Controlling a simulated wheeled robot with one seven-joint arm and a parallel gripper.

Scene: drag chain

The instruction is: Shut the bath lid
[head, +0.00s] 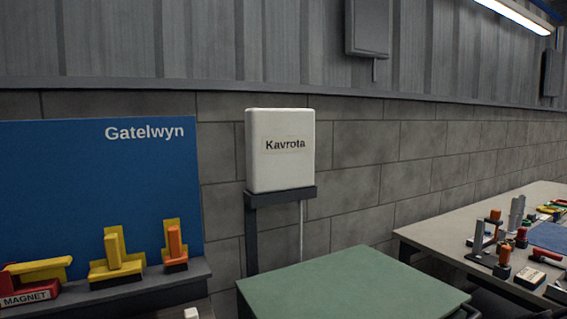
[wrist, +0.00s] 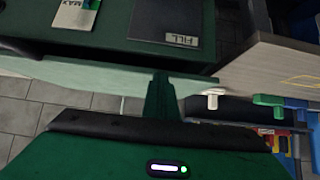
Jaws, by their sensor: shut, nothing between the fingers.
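A flat pale green panel (head: 352,285), which looks like the bath lid, shows at the bottom of the head view; its near part is cut off. In the wrist view a pale green band (wrist: 105,75) runs across below a dark green surface (wrist: 115,43) with a MAX plate (wrist: 74,14) and a dark area marked FILL (wrist: 181,40). I cannot tell whether this band is the lid's edge. My gripper (wrist: 161,76) is shut and empty, its fingers overlapping the band in the picture; contact is unclear. The head view does not show my gripper.
A white Kavrota box (head: 281,160) stands on a dark post behind the panel. A blue Gatelwyn board (head: 90,185) with a ledge of magnet tools is at left. A workbench (head: 432,230) with several small parts is at right. Grey floor (wrist: 75,98) shows in the wrist view.

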